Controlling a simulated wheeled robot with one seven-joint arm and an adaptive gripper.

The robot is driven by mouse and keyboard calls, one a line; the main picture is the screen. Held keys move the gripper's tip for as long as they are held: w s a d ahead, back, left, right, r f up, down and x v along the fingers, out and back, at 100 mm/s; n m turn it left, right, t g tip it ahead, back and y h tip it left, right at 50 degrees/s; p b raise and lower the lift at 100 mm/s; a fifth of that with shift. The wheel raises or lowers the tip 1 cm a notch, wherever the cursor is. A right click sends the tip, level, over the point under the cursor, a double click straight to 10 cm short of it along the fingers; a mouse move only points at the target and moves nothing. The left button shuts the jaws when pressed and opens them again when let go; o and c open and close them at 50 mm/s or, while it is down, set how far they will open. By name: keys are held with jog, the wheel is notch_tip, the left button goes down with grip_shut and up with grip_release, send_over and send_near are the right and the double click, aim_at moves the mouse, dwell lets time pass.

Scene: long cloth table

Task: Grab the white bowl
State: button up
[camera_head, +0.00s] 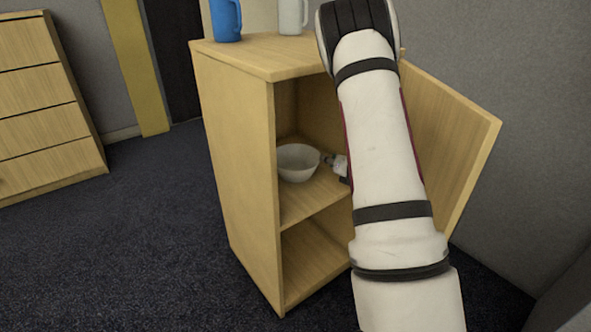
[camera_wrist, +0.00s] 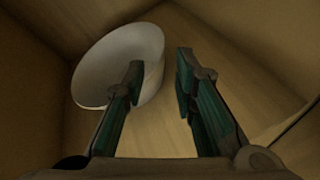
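The white bowl (camera_head: 298,162) stands on the upper shelf inside the open wooden cabinet, near its left side. My gripper (camera_head: 326,159) is just right of the bowl at rim height, and my forearm hides part of it. In the wrist view the bowl (camera_wrist: 110,65) is at upper left. My gripper (camera_wrist: 159,62) is open there. Its left finger overlaps the bowl, and its right finger is to the right, clear of the bowl. The bowl's right edge shows between the fingertips. I cannot tell whether a finger touches the bowl or is inside it.
The cabinet (camera_head: 238,165) has side walls close around the shelf, and its door (camera_head: 455,135) is swung open to the right. A blue mug (camera_head: 226,20) and a white mug (camera_head: 292,16) stand on top. A drawer unit (camera_head: 45,105) is at left. The carpet between is clear.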

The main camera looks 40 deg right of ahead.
aim_at(317, 155)
jog(key=b+x, duration=0.3)
jog(key=x, duration=0.6)
jog(key=shift+w+f, duration=0.1)
jog(key=shift+w, duration=0.2)
jog(key=shift+c, duration=0.6)
grip_shut()
